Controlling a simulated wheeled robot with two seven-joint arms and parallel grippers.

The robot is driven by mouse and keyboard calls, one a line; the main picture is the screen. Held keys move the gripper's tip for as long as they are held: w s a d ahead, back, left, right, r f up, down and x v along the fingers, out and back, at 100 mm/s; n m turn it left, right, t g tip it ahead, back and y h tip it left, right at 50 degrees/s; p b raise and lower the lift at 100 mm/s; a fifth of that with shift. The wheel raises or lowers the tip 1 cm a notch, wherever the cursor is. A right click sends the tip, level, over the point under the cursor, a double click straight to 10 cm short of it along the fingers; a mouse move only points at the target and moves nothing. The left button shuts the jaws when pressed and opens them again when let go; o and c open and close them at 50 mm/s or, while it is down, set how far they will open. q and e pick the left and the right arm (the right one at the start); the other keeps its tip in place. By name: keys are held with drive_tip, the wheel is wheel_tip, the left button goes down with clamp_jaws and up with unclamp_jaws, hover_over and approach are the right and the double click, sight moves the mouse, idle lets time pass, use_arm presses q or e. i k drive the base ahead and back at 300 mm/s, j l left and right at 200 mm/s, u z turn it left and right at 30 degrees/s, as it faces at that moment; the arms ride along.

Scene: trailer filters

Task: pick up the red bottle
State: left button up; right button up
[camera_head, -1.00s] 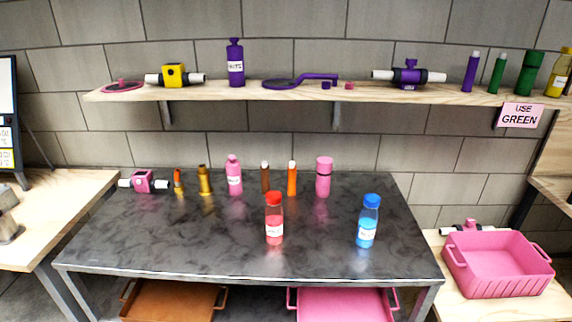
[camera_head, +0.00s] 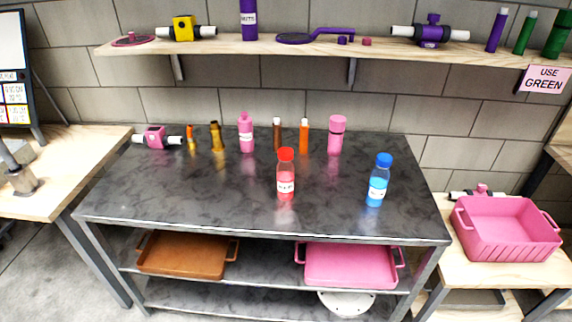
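The red bottle (camera_head: 286,178) has a red cap, a clear body with red liquid and a white label. It stands upright near the front middle of the dark table (camera_head: 180,190). A similar blue bottle (camera_head: 378,182) stands upright to its right, also near the front edge. Neither of my grippers shows in the head view.
Several items line the table's back, including a pink bottle (camera_head: 246,134) and a pink cylinder (camera_head: 337,135). An orange tray (camera_head: 185,254) and a pink tray (camera_head: 350,266) sit on the shelf below. A pink bin (camera_head: 508,228) stands right. The tabletop's front left is clear.

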sight(285, 170)
drive_tip(key=i+j, duration=0.15)
drive_tip(key=j, duration=0.2)
drive_tip(key=i+j+z, duration=0.1)
drive_tip(key=j, duration=0.25)
drive_tip(key=i+j, duration=0.25)
drive_tip(key=j, duration=0.1)
